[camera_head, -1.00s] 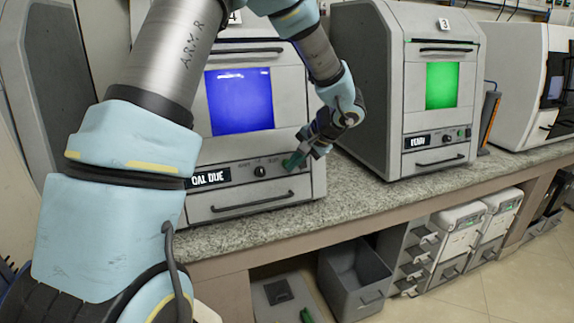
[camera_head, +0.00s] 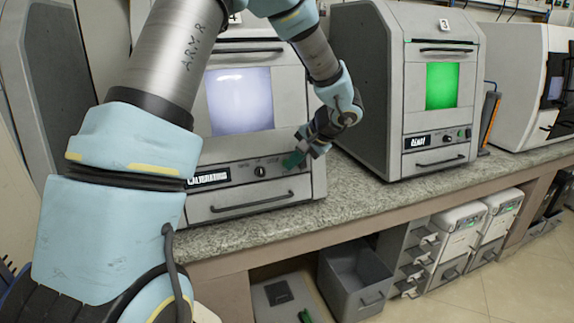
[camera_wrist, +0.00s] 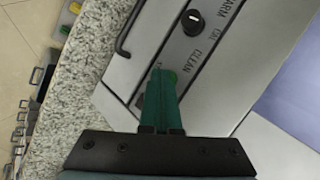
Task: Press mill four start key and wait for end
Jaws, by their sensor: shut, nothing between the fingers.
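Mill four (camera_head: 250,190) is the grey machine behind my arm, its number tag partly hidden. Its window (camera_head: 239,101) glows pale white-lavender. Its small display (camera_head: 208,178) shows white lettering that seems to read "CALIBRATING". My gripper (camera_head: 293,160) is shut and empty, with its green fingertips at the right end of the mill's control panel. In the wrist view the fingertips (camera_wrist: 162,80) are against or very close to a green key (camera_wrist: 171,78), which they partly cover. Whether the key is pressed in cannot be told. A black knob (camera_wrist: 192,22) sits farther along the panel.
Mill three (camera_head: 365,90) stands to the right with a green window. The granite counter (camera_head: 355,205) is clear in front of the machines. Below it are an open grey bin (camera_head: 352,280) and drawer units.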

